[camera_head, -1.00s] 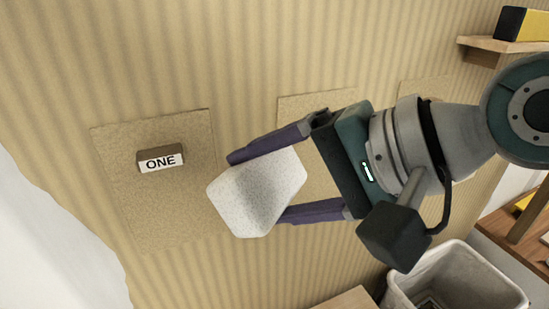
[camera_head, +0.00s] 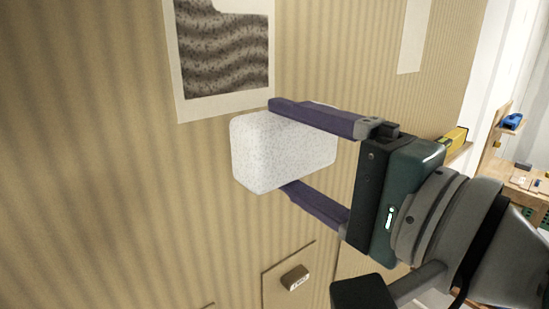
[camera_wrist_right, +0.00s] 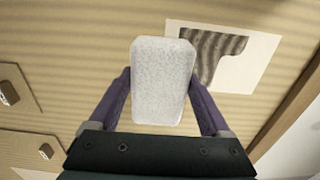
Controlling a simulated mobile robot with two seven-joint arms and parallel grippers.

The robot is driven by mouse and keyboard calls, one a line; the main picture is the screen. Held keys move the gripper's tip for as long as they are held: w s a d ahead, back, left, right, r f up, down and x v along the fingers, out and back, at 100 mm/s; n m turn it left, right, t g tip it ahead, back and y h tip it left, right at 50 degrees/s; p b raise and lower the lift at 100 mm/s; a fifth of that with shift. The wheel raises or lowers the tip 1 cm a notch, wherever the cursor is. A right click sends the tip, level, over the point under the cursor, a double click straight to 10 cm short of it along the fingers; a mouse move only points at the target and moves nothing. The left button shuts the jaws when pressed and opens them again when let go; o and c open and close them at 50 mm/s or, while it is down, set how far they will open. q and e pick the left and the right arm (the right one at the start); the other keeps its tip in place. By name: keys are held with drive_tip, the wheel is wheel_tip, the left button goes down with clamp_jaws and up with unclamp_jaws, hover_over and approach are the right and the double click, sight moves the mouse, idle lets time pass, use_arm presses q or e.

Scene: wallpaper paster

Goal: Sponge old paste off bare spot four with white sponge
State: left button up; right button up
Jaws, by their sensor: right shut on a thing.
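The white sponge (camera_head: 275,152) is gripped between the purple fingers of my right gripper (camera_head: 283,148), in front of the striped wall. It also shows upright between the fingers in the right wrist view (camera_wrist_right: 160,80). Whether the sponge touches the wall is unclear. Above it in the head view is a pale bare patch (camera_head: 258,101) with a dark, wavy-streaked paste area (camera_head: 222,50). The same patch (camera_wrist_right: 258,65) and dark area (camera_wrist_right: 212,50) lie right of the sponge in the wrist view. No number four is readable. My left gripper is out of view.
Another pale patch (camera_head: 412,35) is at upper right. A shelf with a yellow item (camera_head: 453,139) and a wooden workbench (camera_head: 520,180) stand at right.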

idle(0.3)
drive_tip(key=shift+d+r, duration=0.1)
drive_tip(key=shift+r, duration=0.05)
drive_tip(key=b+x, duration=0.1)
drive_tip(key=x, duration=0.5)
drive_tip(key=shift+w, duration=0.15)
drive_tip(key=shift+x, duration=1.4)
idle(1.9)
drive_tip(key=shift+r, duration=5.85)
drive_tip(key=shift+r, duration=0.15)
drive_tip(key=shift+r, duration=1.75)
drive_tip(key=shift+r, duration=0.1)
